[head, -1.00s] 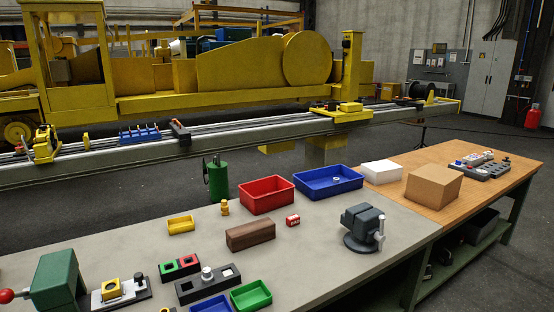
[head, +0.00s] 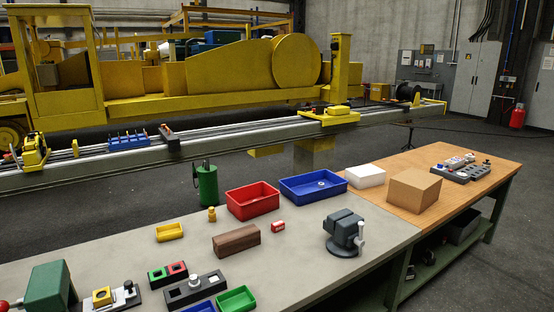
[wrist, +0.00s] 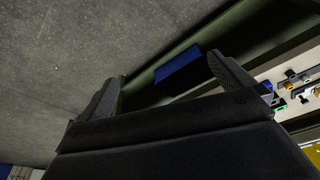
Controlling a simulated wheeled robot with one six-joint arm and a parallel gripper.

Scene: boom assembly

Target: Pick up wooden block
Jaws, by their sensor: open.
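The wooden block cannot be made out in the wrist view. My gripper is away from the block, over the floor and bench edge.
The bench top (head: 290,270) is clear in front.

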